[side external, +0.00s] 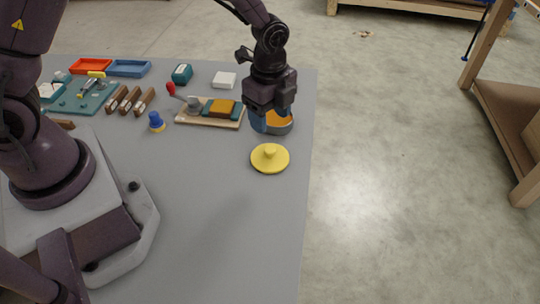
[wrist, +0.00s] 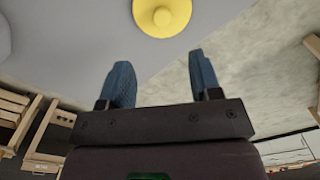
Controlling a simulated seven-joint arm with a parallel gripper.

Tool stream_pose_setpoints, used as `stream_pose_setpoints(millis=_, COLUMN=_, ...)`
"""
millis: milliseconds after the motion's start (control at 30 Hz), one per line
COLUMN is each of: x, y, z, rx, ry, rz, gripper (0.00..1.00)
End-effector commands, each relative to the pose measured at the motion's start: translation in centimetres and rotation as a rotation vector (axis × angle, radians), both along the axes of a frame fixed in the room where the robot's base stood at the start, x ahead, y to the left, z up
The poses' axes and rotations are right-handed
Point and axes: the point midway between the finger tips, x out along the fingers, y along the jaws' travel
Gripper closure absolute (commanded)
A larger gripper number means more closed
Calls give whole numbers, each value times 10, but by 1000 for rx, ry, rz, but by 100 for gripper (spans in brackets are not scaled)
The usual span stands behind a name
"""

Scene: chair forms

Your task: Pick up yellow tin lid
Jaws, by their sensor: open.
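The yellow tin lid (side external: 270,159) is a round disc with a small knob in its middle. It lies flat on the grey table near the right edge. It also shows at the top of the wrist view (wrist: 162,16), beyond my fingertips. My gripper (side external: 268,124) is above the table, behind the lid in the side view, with its fingers pointing down. In the wrist view its two blue fingers (wrist: 161,75) are apart with nothing between them.
A wooden board with a yellow and teal block (side external: 222,108) lies left of my gripper. A blue knob-like piece (side external: 156,122), brown handled pieces (side external: 130,101), and red (side external: 91,66) and blue trays (side external: 129,68) are further left. The table in front of the lid is clear.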

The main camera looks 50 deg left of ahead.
Motion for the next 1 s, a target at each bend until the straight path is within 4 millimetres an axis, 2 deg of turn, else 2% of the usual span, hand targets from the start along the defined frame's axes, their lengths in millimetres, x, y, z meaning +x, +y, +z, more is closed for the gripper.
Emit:
stream_pose_setpoints(millis=33, x=-1, y=0, z=-12, rx=1, ry=6, rz=1, gripper=42)
stream_pose_setpoints(millis=200, x=-1, y=0, z=-41, rx=0, ry=4, rz=2, gripper=42)
stream_pose_setpoints(millis=467, x=0, y=1, z=-61, rx=1, ry=2, rz=4, gripper=42)
stream_pose_setpoints(millis=700, x=3, y=5, z=-96, rx=1, ry=4, rz=4, gripper=42)
stream_pose_setpoints(millis=833, x=3, y=4, z=-105, rx=0, ry=1, rz=4, gripper=42)
stream_pose_setpoints(millis=1000, x=4, y=4, z=-106, rx=0, ry=0, rz=4, gripper=42)
